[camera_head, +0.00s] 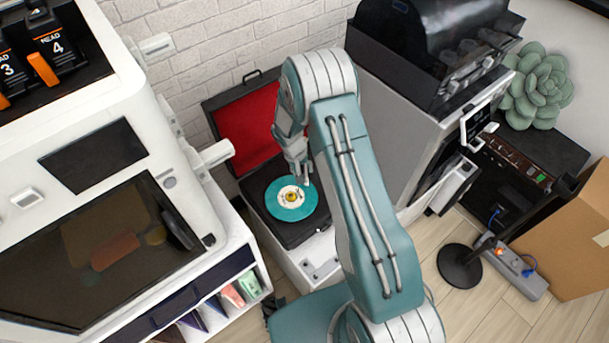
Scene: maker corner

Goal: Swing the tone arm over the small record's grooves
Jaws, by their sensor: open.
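A small teal record (286,209) with a cream label and a yellow-gold centre lies on the black deck of a suitcase record player (304,233). The player's lid (245,115) stands open at the back, showing a red lining. My gripper (304,184) reaches down at the right side of the record, open, its small fingers near the record's right edge. I cannot tell whether it touches anything. The tone arm is not clearly seen; my gripper and arm cover the right part of the deck.
A large white machine (90,200) with a dark window stands close on the left, its handle (217,153) jutting towards the player. A grey-and-black machine (400,120) stands on the right. A cardboard box (565,235) and a black round stand base (460,266) are on the right.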

